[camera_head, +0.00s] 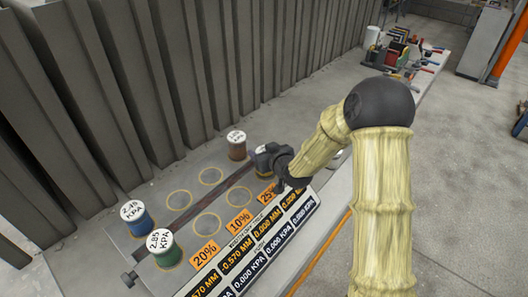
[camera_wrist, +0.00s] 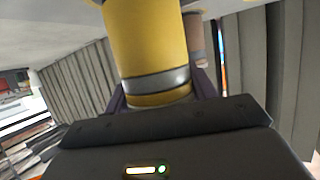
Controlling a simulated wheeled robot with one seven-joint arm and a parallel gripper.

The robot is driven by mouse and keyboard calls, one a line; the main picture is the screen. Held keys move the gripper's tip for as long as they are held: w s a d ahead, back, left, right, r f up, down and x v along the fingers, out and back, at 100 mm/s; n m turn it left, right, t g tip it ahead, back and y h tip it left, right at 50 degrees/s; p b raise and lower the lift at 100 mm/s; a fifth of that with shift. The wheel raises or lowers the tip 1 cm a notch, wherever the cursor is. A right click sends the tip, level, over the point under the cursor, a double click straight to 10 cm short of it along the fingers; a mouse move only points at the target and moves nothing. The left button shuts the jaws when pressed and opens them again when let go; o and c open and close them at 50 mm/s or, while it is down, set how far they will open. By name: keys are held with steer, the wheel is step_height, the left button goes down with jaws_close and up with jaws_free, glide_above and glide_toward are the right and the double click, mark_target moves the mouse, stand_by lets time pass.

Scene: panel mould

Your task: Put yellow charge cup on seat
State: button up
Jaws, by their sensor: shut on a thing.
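The yellow charge cup (camera_wrist: 147,45) fills the upper middle of the wrist view, with a silver band near one end. My gripper (camera_wrist: 160,98) is shut on it; dark purple finger parts show on both sides of the cup. Ring-marked seats lie on the bench, including an empty one (camera_head: 207,225) by the 20% label and another (camera_head: 239,196) by the 10% label. I cannot tell whether the cup touches a seat.
A blue cup (camera_head: 136,216) and a green cup (camera_head: 163,246) stand at the left, and a brown cup (camera_head: 237,145) stands at the back near my gripper. A dark bar (camera_head: 205,200) runs between the seat rows. Tall grey panels (camera_head: 180,75) stand behind the bench.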

steer(key=shift+f, duration=0.25)
steer(key=shift+f, duration=0.15)
steer(key=o, duration=1.3)
steer(key=shift+d, duration=0.1)
steer(key=shift+c, duration=0.2)
steer(key=b+v, duration=0.2)
steer(key=v, duration=1)
steer(key=s+d+f+m+g+h, duration=0.1)
steer(key=s+d+m+g+h, duration=0.2)
steer(key=s+d, duration=0.3)
steer(key=s+d+f+m+g+h, duration=0.1)
steer(key=s+d+m+g+h, duration=0.2)
steer(key=s, duration=0.9)
steer(key=d+g, duration=0.3)
steer(key=shift+s+d+h, duration=0.3)
steer(key=shift+s, duration=0.05)
